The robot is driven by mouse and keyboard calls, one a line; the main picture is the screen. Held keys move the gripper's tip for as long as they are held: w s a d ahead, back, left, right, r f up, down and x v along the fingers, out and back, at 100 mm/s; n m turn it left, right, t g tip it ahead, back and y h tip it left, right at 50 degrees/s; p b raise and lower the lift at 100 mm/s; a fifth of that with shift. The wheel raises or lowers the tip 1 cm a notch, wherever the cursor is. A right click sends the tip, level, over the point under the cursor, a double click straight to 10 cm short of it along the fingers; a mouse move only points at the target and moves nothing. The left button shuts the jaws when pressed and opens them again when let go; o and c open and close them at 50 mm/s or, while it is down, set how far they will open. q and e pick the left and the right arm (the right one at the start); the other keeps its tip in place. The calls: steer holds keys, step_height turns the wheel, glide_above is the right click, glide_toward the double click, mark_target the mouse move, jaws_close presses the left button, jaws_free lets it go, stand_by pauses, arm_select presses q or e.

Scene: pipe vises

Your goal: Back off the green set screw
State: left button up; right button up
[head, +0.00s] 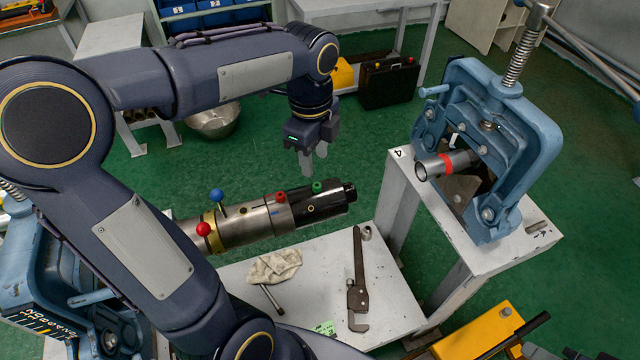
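The green set screw (317,186) is a small green head on top of the dark right-hand part of a horizontal metal pipe assembly (245,225). My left gripper (314,160) hangs above it with its fingers pointing down, apart from the screw in the picture. Its two pale fingertips show close together; I cannot tell whether they are parted. Nothing shows between them. A red screw (280,197) sits on the pipe left of the green one. A blue ball knob (217,195) and a red ball knob (203,229) stand farther left. My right gripper is not in view.
A blue vise (490,130) on a white stand holds a short red-banded pipe (446,164). Another blue vise (40,280) is partly hidden by my arm. A wrench (357,280) and cloth (274,266) lie on the low white table (390,300) below.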

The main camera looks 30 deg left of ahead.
mark_target(317, 185)
arm_select(q)
steer(key=shift+w+f+m, duration=0.4)
steer(key=shift+w+m, duration=0.1)
steer(key=shift+m, duration=0.1)
steer(key=shift+f, duration=0.25)
step_height(317, 185, down, 7)
steer(key=shift+f, duration=0.1)
steer(key=shift+c, duration=0.2)
jaws_close()
